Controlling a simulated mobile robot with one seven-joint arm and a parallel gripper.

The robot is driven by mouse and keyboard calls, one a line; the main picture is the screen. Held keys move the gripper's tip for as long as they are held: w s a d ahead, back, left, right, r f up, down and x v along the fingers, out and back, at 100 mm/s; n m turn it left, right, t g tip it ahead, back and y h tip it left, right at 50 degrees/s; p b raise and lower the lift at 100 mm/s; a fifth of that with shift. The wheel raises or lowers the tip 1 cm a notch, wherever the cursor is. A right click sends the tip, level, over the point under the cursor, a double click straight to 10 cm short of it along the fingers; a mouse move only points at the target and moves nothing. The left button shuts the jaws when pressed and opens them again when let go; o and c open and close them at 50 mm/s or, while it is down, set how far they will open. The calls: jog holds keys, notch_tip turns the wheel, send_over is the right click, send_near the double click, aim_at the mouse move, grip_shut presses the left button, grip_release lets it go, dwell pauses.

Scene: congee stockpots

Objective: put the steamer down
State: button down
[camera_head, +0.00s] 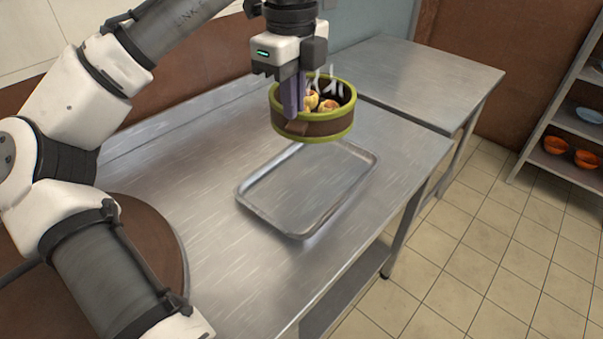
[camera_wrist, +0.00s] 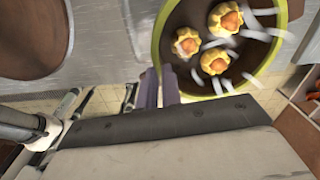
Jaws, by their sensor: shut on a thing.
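The steamer (camera_head: 326,126) is a round brown basket with green rims, held above the metal table in the head view. My gripper (camera_head: 293,105) is shut on its near left wall. In the wrist view the steamer (camera_wrist: 163,40) shows at the top right, with yellow dumplings with orange tops (camera_wrist: 214,66) and pale wisps inside. My gripper's purple fingers (camera_wrist: 160,88) meet its rim there. Below the steamer, an empty metal tray (camera_head: 262,212) lies on the table; the steamer overlaps its far edge in the picture, apparently above it.
The metal table (camera_head: 215,270) is clear around the tray. A large round brown lid or pot top (camera_head: 150,225) is at the left, partly behind my arm. A second metal table (camera_head: 420,80) stands behind, bare. A shelf (camera_head: 560,120) at the right holds orange bowls (camera_head: 556,145) and a blue bowl (camera_head: 589,115).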

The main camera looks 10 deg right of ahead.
notch_tip(320, 180, down, 15)
jog(key=shift+w+d+r+b, duration=0.1)
jog(key=shift+r+b, duration=0.05)
jog(key=shift+b, duration=0.95)
jog(key=c, duration=2)
grip_release()
jog(key=o, duration=0.4)
notch_tip(320, 180, up, 12)
jog(key=shift+r+p, duration=0.1)
jog(key=shift+p, duration=1)
